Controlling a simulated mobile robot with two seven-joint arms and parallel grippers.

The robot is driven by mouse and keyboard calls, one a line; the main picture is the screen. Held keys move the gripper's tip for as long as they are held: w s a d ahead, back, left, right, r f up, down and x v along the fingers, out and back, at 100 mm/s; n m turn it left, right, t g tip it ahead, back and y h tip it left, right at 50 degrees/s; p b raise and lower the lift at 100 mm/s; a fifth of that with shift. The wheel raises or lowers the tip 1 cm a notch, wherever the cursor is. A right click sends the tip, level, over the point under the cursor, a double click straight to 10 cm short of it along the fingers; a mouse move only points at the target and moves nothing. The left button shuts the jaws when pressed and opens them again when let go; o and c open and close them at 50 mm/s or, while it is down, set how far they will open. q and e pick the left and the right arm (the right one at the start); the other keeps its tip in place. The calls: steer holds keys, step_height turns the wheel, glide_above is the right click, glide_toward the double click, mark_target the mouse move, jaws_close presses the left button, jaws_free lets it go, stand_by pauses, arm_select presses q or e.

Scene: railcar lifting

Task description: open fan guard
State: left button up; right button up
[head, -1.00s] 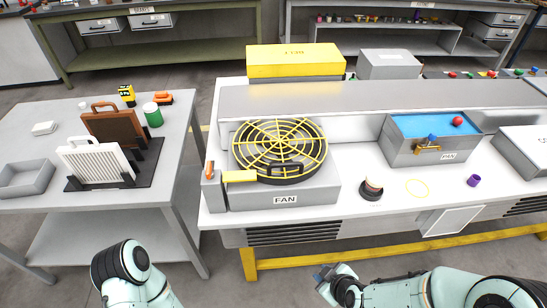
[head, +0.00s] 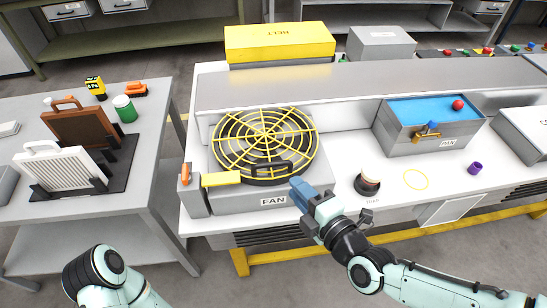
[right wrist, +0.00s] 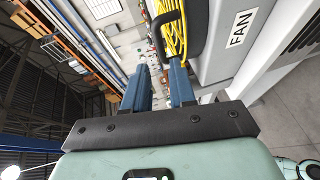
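The fan guard (head: 265,134) is a round yellow wire grille lying flat over the dark fan on the grey unit labelled FAN (head: 272,201). Its black handle (head: 264,170) is at the front of the rim and also shows beyond my fingers in the right wrist view (right wrist: 166,22). A yellow bar (head: 221,179) lies at the unit's front left corner. My right gripper (head: 300,190) has blue fingers just right of the handle, by the unit's front right edge. In the right wrist view its fingers (right wrist: 160,66) are apart with nothing between them. My left gripper is out of view.
Further right is a blue-filled PAN box (head: 430,125). A yellow BELT box (head: 280,42) sits behind. A side table (head: 145,180) at left holds filters and a green can (head: 125,108).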

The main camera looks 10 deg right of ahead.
mark_target(274, 164)
steer(key=x, duration=1)
steer(key=shift+w+a+f, duration=0.1)
steer(key=shift+w+a, duration=0.1)
steer(key=shift+w, duration=0.15)
jaws_close()
